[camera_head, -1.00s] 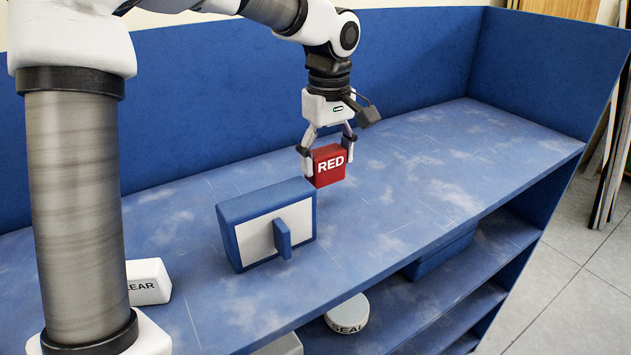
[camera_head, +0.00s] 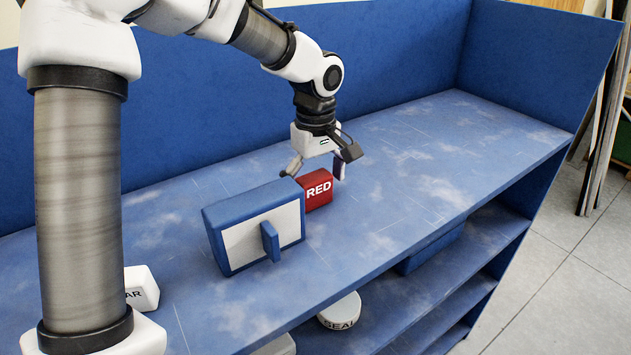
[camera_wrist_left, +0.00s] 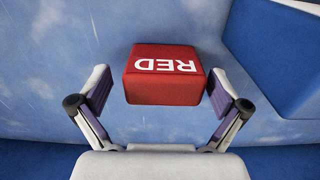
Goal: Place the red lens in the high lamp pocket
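The red lens (camera_head: 316,188) is a red block marked RED. It appears to rest on the blue bench top, just behind and right of a blue block with a white face. My left gripper (camera_head: 318,172) is above it, with its fingers spread on either side. In the left wrist view the red lens (camera_wrist_left: 165,75) sits between and beyond the open fingers (camera_wrist_left: 160,95), with a gap at the left finger and the right finger close to it. I cannot make out a high lamp pocket. My right gripper is out of view.
The blue block (camera_head: 253,228) with a white face and a blue tab stands near the lens. A white block (camera_head: 142,288), its label partly hidden, lies at left. A round white SEAL piece (camera_head: 340,309) is on a lower shelf. The bench top (camera_head: 430,165) is clear to the right.

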